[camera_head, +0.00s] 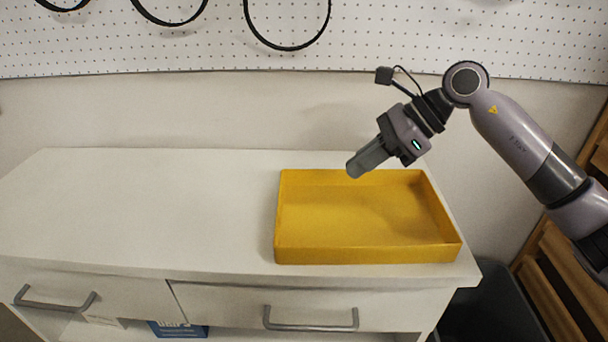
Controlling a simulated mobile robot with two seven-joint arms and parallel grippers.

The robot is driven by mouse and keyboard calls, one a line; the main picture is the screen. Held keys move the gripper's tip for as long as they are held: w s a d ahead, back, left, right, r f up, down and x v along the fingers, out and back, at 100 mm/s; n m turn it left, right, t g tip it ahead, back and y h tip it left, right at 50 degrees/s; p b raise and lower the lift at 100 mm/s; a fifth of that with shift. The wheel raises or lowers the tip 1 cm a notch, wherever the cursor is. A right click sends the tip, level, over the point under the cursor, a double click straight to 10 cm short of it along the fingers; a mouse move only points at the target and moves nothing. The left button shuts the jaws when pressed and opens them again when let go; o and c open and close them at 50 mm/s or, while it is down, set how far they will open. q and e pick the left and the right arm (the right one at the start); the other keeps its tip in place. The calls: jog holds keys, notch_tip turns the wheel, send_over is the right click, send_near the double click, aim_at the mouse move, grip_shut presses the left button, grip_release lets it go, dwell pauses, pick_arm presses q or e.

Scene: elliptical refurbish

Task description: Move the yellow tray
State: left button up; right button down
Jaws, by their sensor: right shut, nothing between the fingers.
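The yellow tray (368,255) is a shallow, empty rectangular tray. It sits flat on the right part of a white cabinet top (130,205), near the right edge. My right gripper (354,171) comes in from the right and points down to the left. It is shut and empty, with its tip in front of the tray's back rim in the picture. I cannot tell whether it touches the rim. My left gripper is not in view.
The cabinet top left of the tray is bare. Drawers with grey handles (310,325) are below it. A white pegboard (400,40) with black rings hangs on the wall behind. A wooden slatted rack (565,265) and a dark bin (490,312) stand at the right.

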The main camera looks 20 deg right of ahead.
aim_at(280, 206)
jog(key=x, duration=0.9)
jog(key=shift+s+a+f, duration=0.1)
jog(key=shift+s+a, duration=0.1)
jog(key=a, duration=0.1)
jog(key=w+a+p, duration=0.1)
jog(key=a, duration=0.1)
jog(key=shift+f, duration=0.15)
jog(key=shift+w+a, duration=0.2)
jog(key=shift+a, duration=0.3)
